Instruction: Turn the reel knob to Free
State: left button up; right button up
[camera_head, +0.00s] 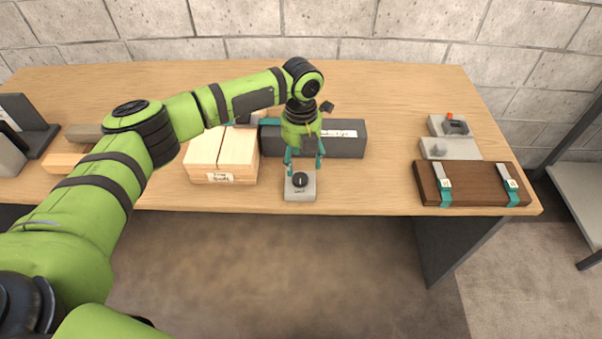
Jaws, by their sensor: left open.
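A small light-grey box (300,192) with a round black knob (299,180) on top sits near the front edge of the table. The knob carries a pale pointer line, and small lettering on the box is too small to read surely. My left gripper (304,168) is open and points down just above the knob, with its teal fingers to either side. I cannot tell whether the fingers touch it. My right gripper is not in view.
A wooden box (222,160) with a label stands left of the knob box. A dark labelled block (345,140) lies behind it. A brown board (470,184) with teal clips and grey fixtures (450,148) lie at the right. The table (380,185) is clear between.

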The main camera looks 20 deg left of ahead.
aim_at(300, 178)
pick_arm(q)
jog(key=shift+w+a, duration=0.1)
jog(key=shift+a, duration=0.15)
notch_tip(300, 178, down, 7)
jog(key=shift+r+p, duration=0.15)
jog(key=shift+p, duration=0.55)
jog(key=shift+c, duration=0.4)
jog(key=c, duration=1.1)
